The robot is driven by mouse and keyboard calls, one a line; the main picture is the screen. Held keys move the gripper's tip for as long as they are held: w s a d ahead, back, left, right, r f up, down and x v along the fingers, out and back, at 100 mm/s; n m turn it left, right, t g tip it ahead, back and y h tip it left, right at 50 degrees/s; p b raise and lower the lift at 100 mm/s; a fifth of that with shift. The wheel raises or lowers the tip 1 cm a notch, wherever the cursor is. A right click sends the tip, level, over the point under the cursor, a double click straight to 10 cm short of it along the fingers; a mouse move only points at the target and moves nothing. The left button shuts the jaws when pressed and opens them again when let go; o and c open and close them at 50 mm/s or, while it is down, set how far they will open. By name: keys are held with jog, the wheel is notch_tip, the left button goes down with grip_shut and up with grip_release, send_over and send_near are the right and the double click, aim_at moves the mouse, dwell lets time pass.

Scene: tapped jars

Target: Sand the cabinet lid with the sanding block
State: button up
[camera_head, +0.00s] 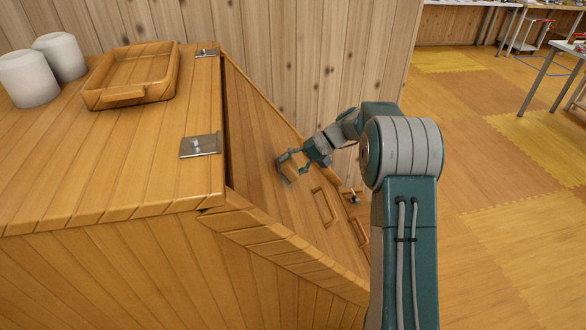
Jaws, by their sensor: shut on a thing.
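The wooden cabinet's lid (262,165) is the sloping panel right of the flat top, with a raised wooden handle (324,207) on its lower part. My gripper (288,162) is over the middle of the lid, reached from the right by my teal and grey arm. It is shut on a small block (287,168), brown with a greyish lower part, which I take as the sanding block. The block appears to be at the lid's surface, but I cannot tell whether it touches. The fingers hide part of it.
On the cabinet's flat top (110,185) stand a wooden tray (150,62) and two white cylinders (28,80) (60,57). Metal hinges (200,146) sit at the top's right edge. A plank wall (320,50) stands behind. Open floor (490,180) lies to the right.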

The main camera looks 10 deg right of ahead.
aim_at(277, 149)
jog(key=shift+w, duration=2.5)
jog(key=shift+w, duration=2.5)
jog(key=shift+s, duration=2.55)
jog(key=shift+s, duration=2.5)
